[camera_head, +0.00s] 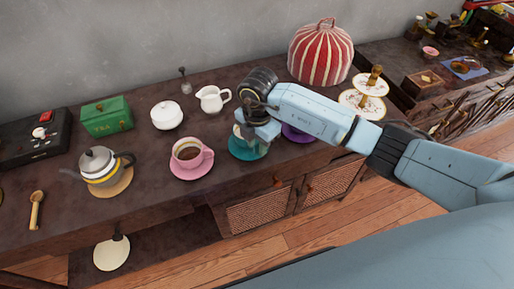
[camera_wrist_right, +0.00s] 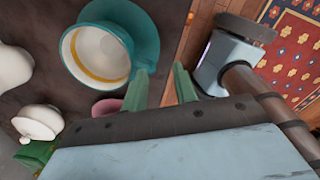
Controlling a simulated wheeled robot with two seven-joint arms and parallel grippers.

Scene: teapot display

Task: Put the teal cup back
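The teal cup (camera_wrist_right: 98,52) shows in the right wrist view, with a pale inside and a yellow ring. It appears to sit on the teal saucer (camera_wrist_right: 143,22); I cannot tell its exact seating. In the head view the teal saucer (camera_head: 248,152) is on the counter, and my right gripper hides most of the cup. My right gripper (camera_head: 252,140) is low over the saucer. In the wrist view its green fingers (camera_wrist_right: 163,80) are apart, with the cup beside the left finger and nothing clearly between them. Contact cannot be told. My left gripper is out of view.
A pink cup (camera_head: 189,153) stands left of the teal saucer; a purple saucer (camera_head: 298,133) is partly hidden at its right. A white creamer (camera_head: 212,99), sugar bowl (camera_head: 166,115), teapot (camera_head: 100,165) and striped cosy (camera_head: 320,54) stand around.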

